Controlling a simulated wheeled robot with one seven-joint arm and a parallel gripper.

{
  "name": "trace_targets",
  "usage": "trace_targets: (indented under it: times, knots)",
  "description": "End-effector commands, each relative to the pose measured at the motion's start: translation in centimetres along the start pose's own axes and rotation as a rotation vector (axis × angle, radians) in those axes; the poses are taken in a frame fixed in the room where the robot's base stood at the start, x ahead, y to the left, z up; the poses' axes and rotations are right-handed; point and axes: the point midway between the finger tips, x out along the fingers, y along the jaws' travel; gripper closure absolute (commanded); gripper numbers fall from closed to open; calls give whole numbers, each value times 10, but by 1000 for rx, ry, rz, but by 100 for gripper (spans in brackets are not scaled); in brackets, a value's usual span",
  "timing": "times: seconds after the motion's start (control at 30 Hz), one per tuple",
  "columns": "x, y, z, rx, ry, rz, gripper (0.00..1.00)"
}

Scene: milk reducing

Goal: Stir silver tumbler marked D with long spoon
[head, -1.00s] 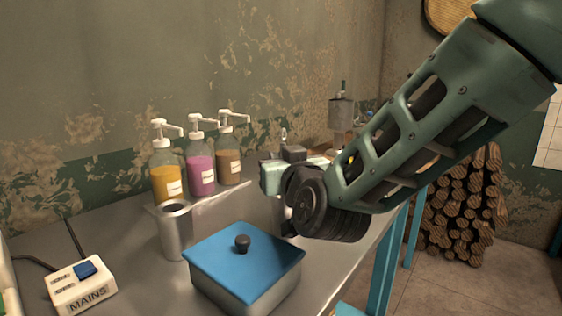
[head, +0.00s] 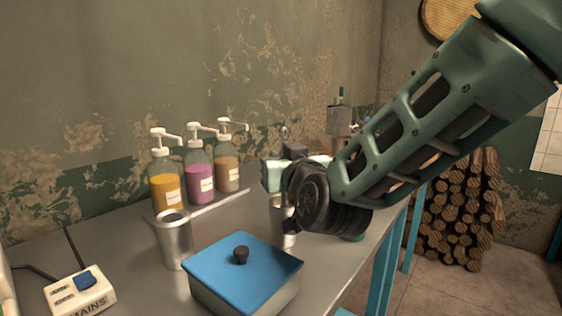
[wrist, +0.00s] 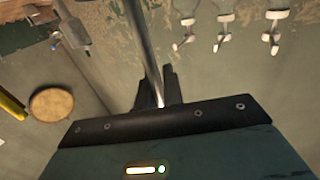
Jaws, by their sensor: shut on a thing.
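My gripper (head: 272,178) is at the middle of the head view, above the bench and partly hidden by my wrist. In the wrist view its dark fingers (wrist: 168,85) are shut on a thin silver rod, which looks like the long spoon's handle (wrist: 143,40). A small metal end of it (head: 284,133) sticks up above the gripper in the head view. A silver tumbler (head: 173,242) stands upright at left, apart from the gripper. Another silver cylinder (head: 282,213) shows just below the gripper, mostly hidden. No letter D is readable, and the spoon's bowl is hidden.
A blue-lidded box (head: 245,270) stands in front. Yellow (head: 167,190), purple (head: 200,185) and brown (head: 227,175) pump bottles stand behind on a ledge. A MAINS switch box (head: 80,292) is at lower left. Stacked logs (head: 460,210) stand beyond the bench.

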Motion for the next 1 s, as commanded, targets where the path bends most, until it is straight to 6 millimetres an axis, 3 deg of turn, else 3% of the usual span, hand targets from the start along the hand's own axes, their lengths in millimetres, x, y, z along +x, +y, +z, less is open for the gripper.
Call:
trace_targets:
  times: [0.53, 1.0]
  knots:
    - [0, 0, -45, 1, 1, 0, 100]
    - [0, 0, -47, 0, 1, 0, 100]
